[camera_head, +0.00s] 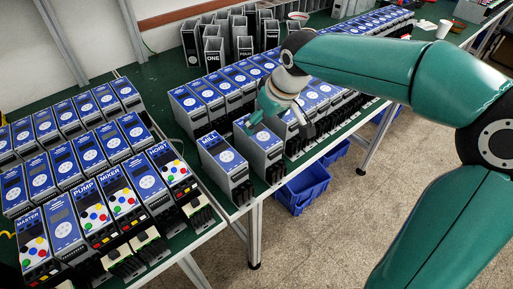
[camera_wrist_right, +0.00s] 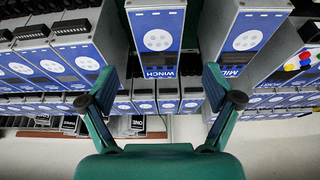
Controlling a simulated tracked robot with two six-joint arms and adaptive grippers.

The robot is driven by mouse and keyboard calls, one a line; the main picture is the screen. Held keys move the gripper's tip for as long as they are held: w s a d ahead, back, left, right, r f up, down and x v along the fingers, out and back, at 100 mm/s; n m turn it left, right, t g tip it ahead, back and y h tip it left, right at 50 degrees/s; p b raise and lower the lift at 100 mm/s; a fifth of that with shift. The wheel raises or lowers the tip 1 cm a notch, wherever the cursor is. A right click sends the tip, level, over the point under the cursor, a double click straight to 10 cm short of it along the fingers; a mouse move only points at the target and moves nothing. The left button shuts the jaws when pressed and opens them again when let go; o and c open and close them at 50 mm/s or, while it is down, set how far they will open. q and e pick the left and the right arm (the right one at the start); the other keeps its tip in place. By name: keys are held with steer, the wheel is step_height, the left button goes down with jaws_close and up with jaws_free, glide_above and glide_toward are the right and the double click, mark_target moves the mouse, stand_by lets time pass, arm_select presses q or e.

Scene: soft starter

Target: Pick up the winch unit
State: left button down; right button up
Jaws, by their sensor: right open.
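The winch unit is a grey box with a blue front panel and a round white keypad. In the right wrist view it is the unit (camera_wrist_right: 158,35) marked WINCH, at top centre, beyond and between my fingertips. In the head view it appears to be the unit (camera_head: 262,150) just right of the MILL unit, partly covered by my gripper, with its name hidden. My right gripper (camera_head: 281,122) is open above this unit. The wrist view shows the two fingers (camera_wrist_right: 160,80) spread apart with nothing between them. My left gripper is not in view.
The MILL unit (camera_head: 222,162) stands close beside the winch unit, with a gap. Rows of similar units (camera_head: 222,90) fill the table behind. Another table at left holds PUMP (camera_head: 88,205), MIXER, HOIST and MASTER units. Blue bins (camera_head: 303,188) are below the table.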

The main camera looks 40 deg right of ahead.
mark_target(260, 132)
steer(key=x, duration=0.8)
steer(key=shift+w+d+f+p, duration=0.1)
steer(key=shift+f+p, duration=0.05)
steer(key=shift+p, duration=0.25)
steer(key=shift+f+b, duration=0.25)
steer(key=shift+b, duration=0.1)
stand_by(0.4)
jaws_close()
stand_by(0.3)
